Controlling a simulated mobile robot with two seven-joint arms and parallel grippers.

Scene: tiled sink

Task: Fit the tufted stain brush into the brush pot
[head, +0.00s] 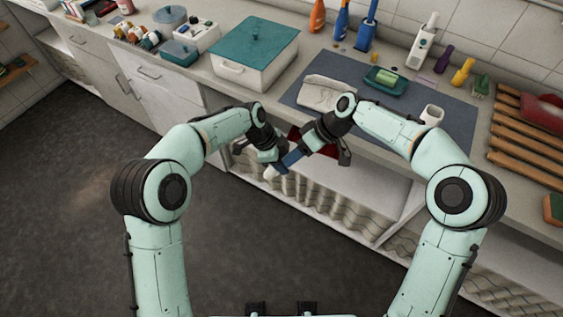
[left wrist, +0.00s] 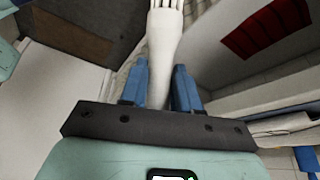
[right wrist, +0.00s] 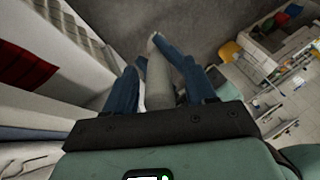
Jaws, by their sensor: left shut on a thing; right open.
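The tufted stain brush is a pale shaft (left wrist: 165,50) in the left wrist view, ending in ridged tufts at the top edge. My left gripper (head: 274,166) is shut on it, in front of the counter. The brush's pale end (head: 270,173) shows in the head view. My right gripper (head: 289,160) is open beside the left one. In the right wrist view, a grey part of the brush (right wrist: 159,75) lies between its spread blue fingers; contact is unclear. A small white cup (head: 432,114), apparently the brush pot, stands upright on the grey mat.
The grey-blue mat (head: 455,140) also bears a folded cloth (head: 325,92) and a green soap dish (head: 385,81). A white box with a teal lid (head: 252,42) is at left; a wooden rack (head: 520,150) is at right. Several bottles line the back.

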